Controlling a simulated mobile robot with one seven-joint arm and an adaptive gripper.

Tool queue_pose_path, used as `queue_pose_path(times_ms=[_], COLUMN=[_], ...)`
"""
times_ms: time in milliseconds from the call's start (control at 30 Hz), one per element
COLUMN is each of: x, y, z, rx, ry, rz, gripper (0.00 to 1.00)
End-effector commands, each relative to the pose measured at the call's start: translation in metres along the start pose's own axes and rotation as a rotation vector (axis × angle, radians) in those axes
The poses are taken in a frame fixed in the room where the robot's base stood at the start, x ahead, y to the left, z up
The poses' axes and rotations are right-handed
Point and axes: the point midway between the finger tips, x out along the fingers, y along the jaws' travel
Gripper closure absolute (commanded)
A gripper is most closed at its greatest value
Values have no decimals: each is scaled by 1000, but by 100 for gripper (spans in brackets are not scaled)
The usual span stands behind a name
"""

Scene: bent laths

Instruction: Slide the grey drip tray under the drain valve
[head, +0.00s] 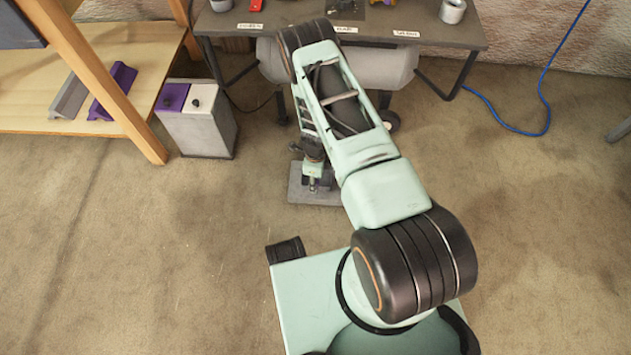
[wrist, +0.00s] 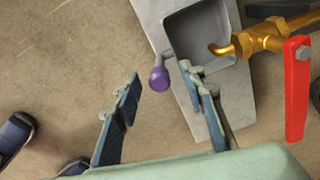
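The grey drip tray (head: 300,193) lies on the floor below my gripper (head: 318,172). In the wrist view the tray (wrist: 150,18) shows a recessed basin, and a purple knob (wrist: 159,78) sticks out from its side. My gripper (wrist: 161,75) is open. Its fingertips appear on either side of the knob, with visible gaps; I cannot tell how far the knob is in depth. The brass drain valve (wrist: 262,38) with a red lever (wrist: 297,88) is at the right. Its spout overlaps the basin's right edge in this view. My arm hides the valve in the head view.
A grey tank (head: 395,65) on castors stands under the workbench (head: 440,32). A grey bin with a purple and white top (head: 200,125) and a wooden shelf (head: 110,45) are at left. A blue cable (head: 545,110) lies at right. The foreground floor left is clear.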

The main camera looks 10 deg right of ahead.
Motion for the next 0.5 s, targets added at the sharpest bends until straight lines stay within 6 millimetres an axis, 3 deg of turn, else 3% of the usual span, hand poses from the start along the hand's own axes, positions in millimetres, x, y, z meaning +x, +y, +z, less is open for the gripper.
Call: queue_pose_path(times_ms=[500], x=[-88], y=[-1], z=[0], rx=[0], ry=[-1], rz=[-3], gripper=[62])
